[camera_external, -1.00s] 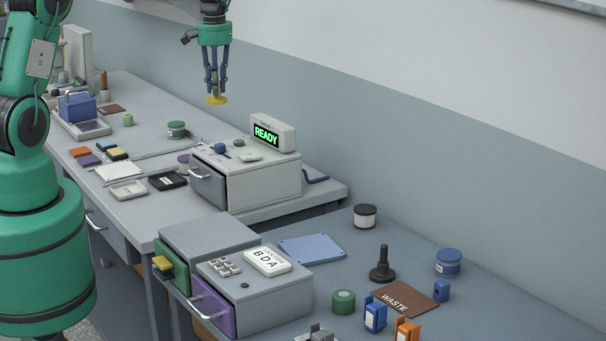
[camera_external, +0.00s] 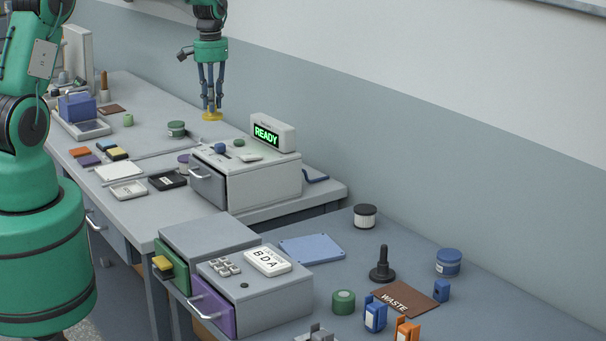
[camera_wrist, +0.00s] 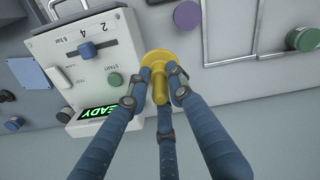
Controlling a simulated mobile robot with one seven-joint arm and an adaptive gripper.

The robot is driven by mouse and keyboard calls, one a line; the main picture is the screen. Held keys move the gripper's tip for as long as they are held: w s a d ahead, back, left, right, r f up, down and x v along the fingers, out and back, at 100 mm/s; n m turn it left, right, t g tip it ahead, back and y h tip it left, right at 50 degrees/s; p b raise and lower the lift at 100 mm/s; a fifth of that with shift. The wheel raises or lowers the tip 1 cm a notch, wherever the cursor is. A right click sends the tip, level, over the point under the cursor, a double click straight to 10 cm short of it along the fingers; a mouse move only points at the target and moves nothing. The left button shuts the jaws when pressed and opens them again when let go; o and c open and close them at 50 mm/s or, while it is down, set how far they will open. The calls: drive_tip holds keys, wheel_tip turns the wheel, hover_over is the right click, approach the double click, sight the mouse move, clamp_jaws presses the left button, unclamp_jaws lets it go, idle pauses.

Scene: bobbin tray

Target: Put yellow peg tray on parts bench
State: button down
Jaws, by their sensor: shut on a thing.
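My gripper (camera_external: 212,108) is shut on a yellow round piece with a central peg, the yellow peg tray (camera_external: 212,116). It holds the tray in the air above the far bench, behind and left of the READY machine. In the wrist view my gripper's fingers (camera_wrist: 160,80) close around the peg of the yellow tray (camera_wrist: 155,60), whose round base shows beyond the fingertips. The tray overlaps the machine's right edge in that view. Which bench is the parts bench, I cannot tell.
The machine (camera_external: 263,183) with its lit READY display (camera_external: 266,135) stands close to the tray. A green-lidded jar (camera_external: 176,129) and a purple spool (camera_wrist: 187,15) are on the bench nearby. The front bench holds drawer units (camera_external: 265,300), a blue plate (camera_external: 312,248) and a brown WASTE mat (camera_external: 415,300).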

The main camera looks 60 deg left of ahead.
sight(212, 114)
wheel_tip(212, 114, down, 14)
drive_tip(key=shift+f, duration=0.1)
idle(0.5)
drive_tip(key=shift+f, duration=1.9)
drive_tip(key=shift+f, duration=0.15)
drive_tip(key=c, duration=1.8)
unclamp_jaws()
wheel_tip(212, 114, up, 12)
drive_tip(key=shift+r, duration=0.15)
